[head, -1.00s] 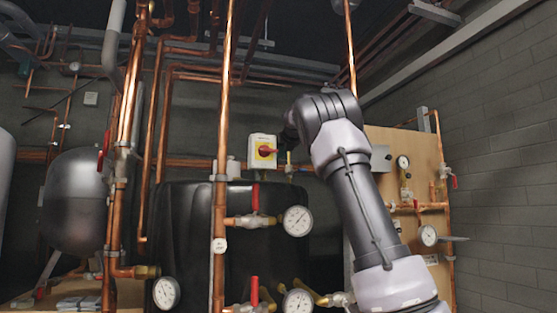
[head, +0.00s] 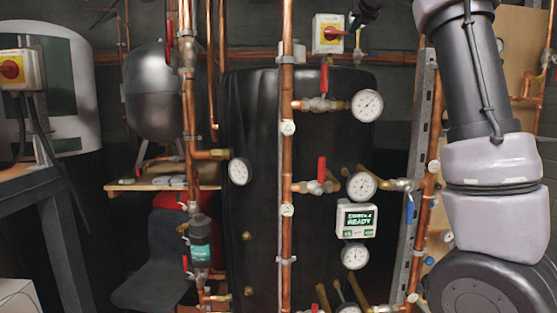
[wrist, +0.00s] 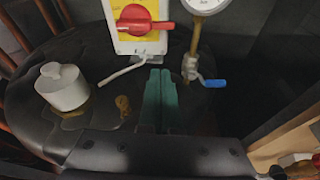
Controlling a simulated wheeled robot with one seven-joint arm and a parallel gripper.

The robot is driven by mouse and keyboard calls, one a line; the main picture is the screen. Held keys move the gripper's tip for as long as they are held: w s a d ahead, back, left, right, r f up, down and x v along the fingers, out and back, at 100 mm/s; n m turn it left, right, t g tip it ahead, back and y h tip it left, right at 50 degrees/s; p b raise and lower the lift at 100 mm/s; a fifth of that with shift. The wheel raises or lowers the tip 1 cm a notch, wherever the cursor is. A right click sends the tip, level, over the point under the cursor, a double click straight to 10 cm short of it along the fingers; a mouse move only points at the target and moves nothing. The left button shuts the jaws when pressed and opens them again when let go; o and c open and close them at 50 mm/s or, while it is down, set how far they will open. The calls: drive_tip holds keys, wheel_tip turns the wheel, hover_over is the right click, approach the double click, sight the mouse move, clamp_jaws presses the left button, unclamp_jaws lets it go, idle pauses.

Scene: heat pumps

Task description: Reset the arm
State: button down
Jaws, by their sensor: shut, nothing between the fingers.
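My gripper's teal fingers (wrist: 160,98) are together with nothing between them, low in the middle of the wrist view. Just above them is a white and yellow switch box with a red rotary switch (wrist: 137,25), its handle lying sideways. The same switch box (head: 328,34) is at the top of the head view. My arm rises along the right side there and leaves the top of the picture. Only a dark part of my wrist shows near the box, and the fingertips are hidden. I cannot tell whether the fingers touch anything.
A black tank (head: 250,150) stands behind copper pipes (head: 287,240), with gauges (head: 367,105) and red-handled valves. In the wrist view a blue-handled valve (wrist: 212,82) is right of the fingers and a white cap (wrist: 62,87) is left. Another switch box (head: 17,70) is far left.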

drive_tip(key=s+d+r+m+t, duration=0.35)
drive_tip(key=s+d+m, duration=0.3)
drive_tip(key=m, duration=0.55)
drive_tip(key=s+d+f+m+g+h, duration=0.1)
drive_tip(key=s+d+f+m+h, duration=0.1)
drive_tip(key=s+f+m, duration=0.4)
drive_tip(key=s+d+f+m+g+h, duration=0.1)
drive_tip(key=s+d+f+m+h, duration=0.15)
drive_tip(key=s+m, duration=0.5)
drive_tip(key=s+a+f+m+g+y, duration=0.3)
drive_tip(key=s+a+f+m, duration=0.4)
drive_tip(key=s+f, duration=0.5)
drive_tip(key=s+a+f+m+g+y, duration=0.3)
drive_tip(key=s+a+f+m+g, duration=0.3)
drive_tip(key=s+a+f, duration=0.5)
wheel_tip(320, 180, down, 6)
drive_tip(key=shift+s+a+f+m, duration=0.15)
drive_tip(key=shift+s+a+m, duration=0.25)
drive_tip(key=shift+s, duration=0.4)
drive_tip(key=shift+w, duration=0.1)
